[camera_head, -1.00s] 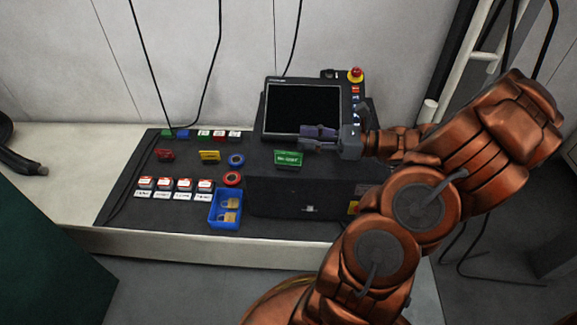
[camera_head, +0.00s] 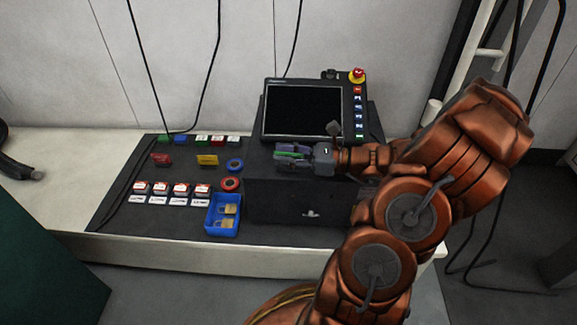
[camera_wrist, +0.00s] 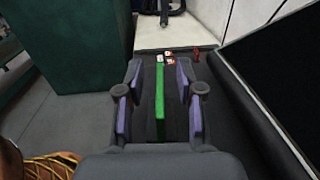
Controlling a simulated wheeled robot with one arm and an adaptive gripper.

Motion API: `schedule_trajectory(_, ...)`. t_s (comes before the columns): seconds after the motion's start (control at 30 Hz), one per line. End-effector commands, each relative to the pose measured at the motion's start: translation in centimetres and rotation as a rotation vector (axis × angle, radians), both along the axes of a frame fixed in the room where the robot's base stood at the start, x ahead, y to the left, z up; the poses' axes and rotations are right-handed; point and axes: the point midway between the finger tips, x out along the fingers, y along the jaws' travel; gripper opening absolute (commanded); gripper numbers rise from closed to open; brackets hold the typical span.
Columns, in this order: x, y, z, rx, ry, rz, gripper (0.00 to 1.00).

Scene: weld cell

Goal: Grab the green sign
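The green sign (camera_wrist: 160,97) stands on edge between my gripper's two fingers in the wrist view, seen as a thin upright strip. A dark gap shows on each side of it, so neither finger appears to touch it. My gripper (camera_head: 281,156) is open around the sign, with its purple-padded fingers pointing left in the head view. There the fingers hide most of the sign, and only a bit of green (camera_head: 291,154) shows.
A black-screened panel (camera_head: 303,108) with a red stop button (camera_head: 357,75) stands just behind my gripper. A dark box front (camera_head: 285,203) lies below it. A blue bin (camera_head: 223,228) holding padlocks, red-topped blocks, a yellow tag (camera_head: 207,160) and rings are to the left.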

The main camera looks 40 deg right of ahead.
Motion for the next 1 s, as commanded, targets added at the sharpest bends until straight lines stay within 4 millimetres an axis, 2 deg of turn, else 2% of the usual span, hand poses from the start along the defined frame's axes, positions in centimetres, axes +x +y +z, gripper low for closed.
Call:
schedule_trajectory(0.17, 1.10, 1.07, -0.12, -0.003, 0.000, 0.001, 0.36)
schedule_trajectory(0.43, 1.22, 1.13, -0.01, -0.002, 0.001, -0.001, 0.35)
schedule_trajectory(0.77, 1.20, 1.11, -0.01, -0.001, 0.000, -0.001, 0.01)
schedule_trajectory(1.0, 1.20, 1.11, -0.01, -0.001, 0.000, -0.001, 0.00)
